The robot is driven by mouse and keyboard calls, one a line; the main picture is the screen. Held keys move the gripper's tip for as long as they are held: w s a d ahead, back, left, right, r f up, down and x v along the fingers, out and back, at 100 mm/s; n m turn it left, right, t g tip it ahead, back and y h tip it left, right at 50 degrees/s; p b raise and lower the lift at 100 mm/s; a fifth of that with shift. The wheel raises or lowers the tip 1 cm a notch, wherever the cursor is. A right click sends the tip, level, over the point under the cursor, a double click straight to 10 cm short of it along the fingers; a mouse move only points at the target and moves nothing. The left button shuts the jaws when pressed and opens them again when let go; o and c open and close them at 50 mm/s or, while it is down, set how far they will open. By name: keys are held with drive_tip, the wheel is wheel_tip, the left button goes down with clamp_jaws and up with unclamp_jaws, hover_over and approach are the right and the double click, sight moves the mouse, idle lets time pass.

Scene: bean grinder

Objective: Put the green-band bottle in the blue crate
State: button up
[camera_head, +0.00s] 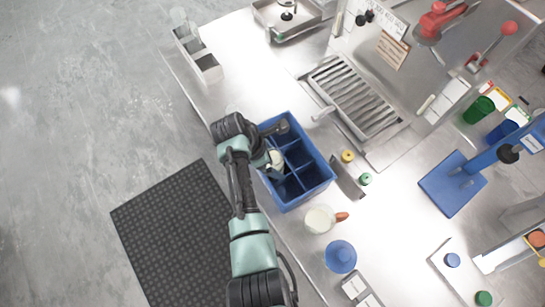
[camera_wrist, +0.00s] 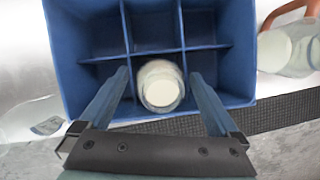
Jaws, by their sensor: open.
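The blue divided crate (camera_head: 308,196) stands on the steel counter, and its compartments fill much of the wrist view (camera_wrist: 62,60). A pale bottle with a white top (camera_wrist: 160,88) stands upright in the near middle compartment; it also shows in the head view (camera_head: 276,158). No green band is visible on it, as I see it from above. My gripper (camera_wrist: 160,78) is open, with one finger on each side of this bottle; gaps show between fingers and bottle. In the head view my gripper (camera_head: 272,150) is at the crate's left side, partly hidden by my arm.
A jug with an orange-brown handle (camera_head: 320,219) stands close beside the crate. A blue round item (camera_head: 340,256), a grey caddy (camera_head: 207,68) and a slotted drain tray (camera_head: 355,97) are farther off.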

drive_tip(key=v, duration=1.3)
drive_tip(key=w+a+r+m+t+y, duration=0.1)
drive_tip(key=w+r+m+t+y, duration=0.2)
drive_tip(key=w+r+m+t, duration=0.7)
drive_tip(key=w+d+r+m+t+y, duration=0.1)
drive_tip(key=w+r+t, duration=0.2)
drive_tip(key=r, duration=1.9)
drive_tip(key=s+d+r+m+t, duration=0.1)
drive_tip(key=s+r+m+t, duration=0.15)
drive_tip(key=r, duration=0.55)
drive_tip(key=s+d+r+m+t, duration=0.1)
drive_tip(key=s+r+m+t, duration=0.15)
drive_tip(key=r, duration=0.45)
drive_tip(key=s+d+r+m+t, duration=0.1)
drive_tip(key=s+r+m+t, duration=0.2)
drive_tip(key=s+r, duration=0.3)
drive_tip(key=s+d+r+m+t, duration=0.2)
drive_tip(key=s+r+m+t, duration=0.1)
drive_tip(key=s+r, duration=0.4)
wheel_tip(320, 180, up, 3)
drive_tip(key=shift+d+f+t, duration=0.1)
drive_tip(key=shift+d+t, duration=0.2)
drive_tip(key=shift+t, duration=0.6)
wheel_tip(320, 180, down, 3)
drive_tip(key=shift+r+b, duration=0.2)
drive_tip(key=shift+b, duration=0.9)
